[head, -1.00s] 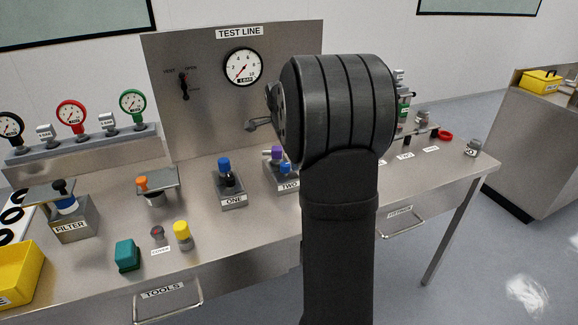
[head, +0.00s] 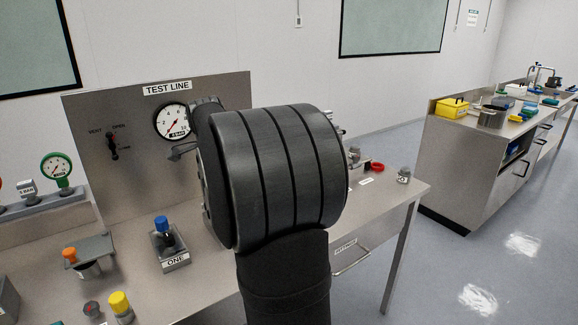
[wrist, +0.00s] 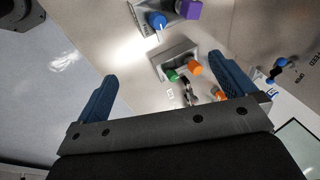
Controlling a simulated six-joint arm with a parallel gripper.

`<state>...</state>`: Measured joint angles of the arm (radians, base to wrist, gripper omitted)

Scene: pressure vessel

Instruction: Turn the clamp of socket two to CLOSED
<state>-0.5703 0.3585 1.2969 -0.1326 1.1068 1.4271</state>
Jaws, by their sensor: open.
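In the wrist view, a grey socket block with a blue knob (wrist: 156,20) and a purple cap (wrist: 188,9) is at the top edge, partly cut off. It looks like socket two, though its label does not show there. In the head view my arm hides socket two. My gripper (wrist: 165,69) is open and empty, its two blue fingers wide apart above the bench. The block with the purple cap lies beyond the fingertips, apart from them. The clamp's position cannot be read.
Another block with a green knob (wrist: 171,75) and an orange knob (wrist: 195,68) lies between the fingers in the wrist view. Socket one (head: 175,262), with a blue top, stands left of my arm. The test line panel (head: 90,150) rises behind. A red ring (head: 377,167) lies at the right.

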